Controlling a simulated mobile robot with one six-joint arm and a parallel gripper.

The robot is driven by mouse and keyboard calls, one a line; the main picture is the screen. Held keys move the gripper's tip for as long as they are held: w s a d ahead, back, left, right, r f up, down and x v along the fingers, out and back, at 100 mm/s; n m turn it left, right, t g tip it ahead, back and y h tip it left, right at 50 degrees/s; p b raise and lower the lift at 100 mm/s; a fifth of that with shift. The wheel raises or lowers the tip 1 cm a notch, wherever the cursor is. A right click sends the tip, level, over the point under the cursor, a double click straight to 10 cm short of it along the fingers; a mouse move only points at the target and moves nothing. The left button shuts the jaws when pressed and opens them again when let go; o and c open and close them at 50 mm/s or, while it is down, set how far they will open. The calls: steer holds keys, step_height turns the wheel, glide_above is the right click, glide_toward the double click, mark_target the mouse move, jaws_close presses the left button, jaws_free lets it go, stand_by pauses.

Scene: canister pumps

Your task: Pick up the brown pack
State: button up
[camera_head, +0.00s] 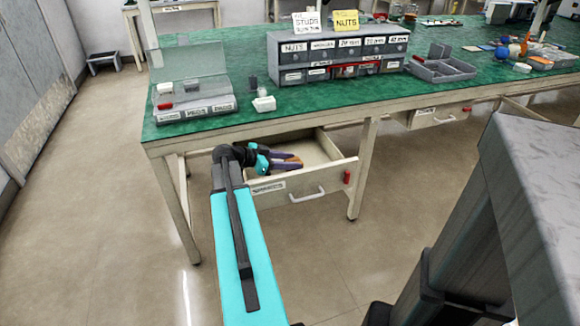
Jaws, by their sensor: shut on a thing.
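An open drawer (350,166) sticks out from under the green-topped workbench (225,65). My gripper (296,162) reaches over the drawer's left part, its purple fingers low inside. Its jaws are shut on the brown pack (293,160), of which only a small orange-brown patch shows between the fingers. The rest of the pack is hidden by the fingers. I cannot tell whether the pack touches the drawer floor.
On the bench stand a clear-lidded case (190,85), a small white tub (264,104), a grey labelled drawer cabinet (335,52) and an open grey organizer (440,70). The drawer's right part looks empty.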

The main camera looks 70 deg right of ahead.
step_height(320, 180, up, 7)
steer(key=shift+r, duration=0.1)
stand_by(0.3)
steer(key=shift+p, duration=0.3)
